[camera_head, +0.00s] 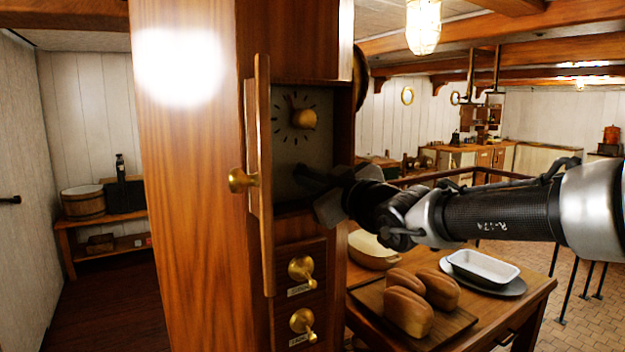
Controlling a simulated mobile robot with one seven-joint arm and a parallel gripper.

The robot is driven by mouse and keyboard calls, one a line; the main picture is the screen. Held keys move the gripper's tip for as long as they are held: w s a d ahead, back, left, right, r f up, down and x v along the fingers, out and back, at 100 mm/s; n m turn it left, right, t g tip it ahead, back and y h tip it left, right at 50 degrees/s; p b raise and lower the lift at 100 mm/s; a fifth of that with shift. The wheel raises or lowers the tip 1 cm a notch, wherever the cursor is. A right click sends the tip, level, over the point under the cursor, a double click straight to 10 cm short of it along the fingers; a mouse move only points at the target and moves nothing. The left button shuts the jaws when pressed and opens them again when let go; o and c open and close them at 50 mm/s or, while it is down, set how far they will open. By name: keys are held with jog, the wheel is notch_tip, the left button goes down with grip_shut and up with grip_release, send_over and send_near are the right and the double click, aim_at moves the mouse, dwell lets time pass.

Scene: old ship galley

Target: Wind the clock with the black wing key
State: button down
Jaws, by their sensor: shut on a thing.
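The clock (285,148) is set in a tall wooden case and has a grey face with dark hour marks. A rounded brass piece sits near the middle of the face. Its narrow wooden door (262,130) stands open, edge towards me, with a brass knob on its left. My gripper (325,192) reaches in from the right, shut, at the lower part of the face. A small dark shape at its tip, apparently the black wing key (304,177), is against or just in front of the face. Dark fingers hide most of it, and I cannot tell whether it is seated.
Below the clock, two brass handles (301,270) with small labels stick out of the case. A table (535,288) at the lower right holds bread loaves on a board (375,303), a bowl (372,250) and a white enamel dish (484,267). A bench with a wooden tub (83,202) stands left.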

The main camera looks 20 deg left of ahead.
jog(key=c, duration=1.9)
grip_release()
jog(key=shift+o, duration=0.2)
jog(key=shift+d, duration=0.1)
jog(key=shift+v, duration=2.9)
jog(key=shift+s, duration=0.1)
